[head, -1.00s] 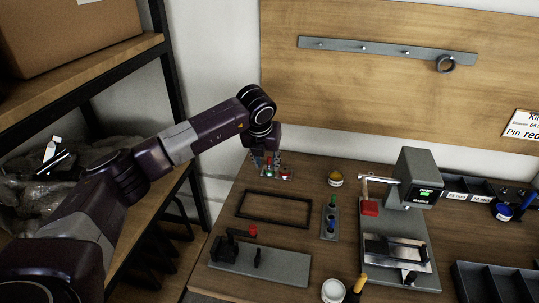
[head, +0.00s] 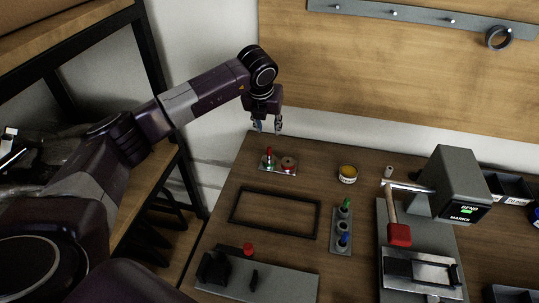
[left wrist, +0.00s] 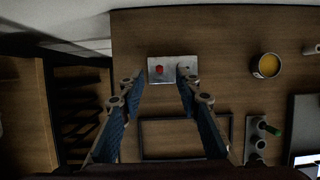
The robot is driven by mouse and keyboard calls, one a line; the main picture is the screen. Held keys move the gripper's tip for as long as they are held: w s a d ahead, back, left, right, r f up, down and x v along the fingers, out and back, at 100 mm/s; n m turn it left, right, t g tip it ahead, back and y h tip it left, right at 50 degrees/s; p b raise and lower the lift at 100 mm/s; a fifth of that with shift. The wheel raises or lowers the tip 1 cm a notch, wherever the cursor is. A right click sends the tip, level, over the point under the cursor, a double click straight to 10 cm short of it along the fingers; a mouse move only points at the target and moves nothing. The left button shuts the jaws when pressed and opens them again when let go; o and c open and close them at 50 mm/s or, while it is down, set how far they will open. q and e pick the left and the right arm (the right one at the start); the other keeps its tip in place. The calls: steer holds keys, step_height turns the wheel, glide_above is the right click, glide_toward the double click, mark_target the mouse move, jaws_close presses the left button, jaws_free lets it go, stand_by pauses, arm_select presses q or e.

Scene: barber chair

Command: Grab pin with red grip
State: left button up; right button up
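A pin with a red grip (head: 269,152) stands upright on a small metal plate (head: 292,172) at the back left of the table. A green spot shows near its base. From above, the red grip (left wrist: 159,69) shows on the plate (left wrist: 170,79) in the left wrist view. My left gripper (head: 267,127) is open and empty, pointing down above and behind the plate. In the left wrist view its two fingers (left wrist: 158,82) are spread, with the red grip between and just beyond their tips. My right gripper is not in view.
A round brownish-red piece (head: 288,162) sits beside the pin. A grey holder (head: 341,229) carries green and blue pins. A black frame (head: 275,229), a yellow-topped jar (head: 348,174), a press (head: 457,190) and a clamp fixture (head: 283,283) stand nearby.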

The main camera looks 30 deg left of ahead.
arm_select(q)
steer(key=b, duration=0.5)
glide_above(269, 149)
steer(key=s, duration=0.2)
step_height(269, 149, down, 5)
steer(key=shift+w+d+f+b, duration=0.1)
steer(key=shift+d+f+b, duration=0.15)
steer(key=shift+f, duration=0.2)
steer(key=shift+w+d+f+b, duration=0.1)
steer(key=shift+f+b, duration=0.15)
steer(key=shift+f, duration=0.15)
steer(key=b+x, duration=0.3)
steer(key=x, duration=0.2)
steer(key=shift+s+a+f, duration=0.15)
steer(key=shift+f, duration=0.1)
steer(key=shift+w+a+f+b, duration=0.1)
steer(key=shift+w+f+b, duration=0.25)
steer(key=shift+f+b, duration=0.15)
jaws_close()
